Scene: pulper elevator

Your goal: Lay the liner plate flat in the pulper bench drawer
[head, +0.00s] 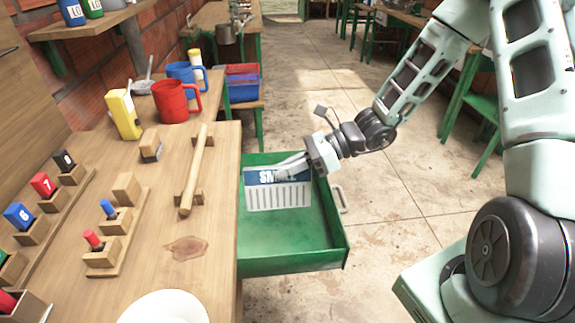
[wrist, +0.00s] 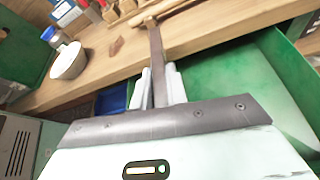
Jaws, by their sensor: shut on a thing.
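The plate (head: 278,198) is white with a blue lettered top band and a row of dark slots. In the head view it stands steeply tilted or upright, face towards the camera, within the outline of the open green drawer (head: 290,258). I cannot tell whether its lower edge touches the drawer floor. My gripper (head: 284,172) comes from the right and is shut on the plate's upper part, hiding some of its lettering. In the wrist view the plate (wrist: 156,48) shows edge-on as a thin brown strip between the two pale fingers (wrist: 160,87). The drawer floor also shows there (wrist: 225,75).
The wooden bench (head: 215,240) borders the drawer on the left, with a wooden rod (head: 196,165), red mug (head: 175,100), small block holders (head: 117,225) and a white bowl (head: 163,308). Otherwise the drawer looks empty.

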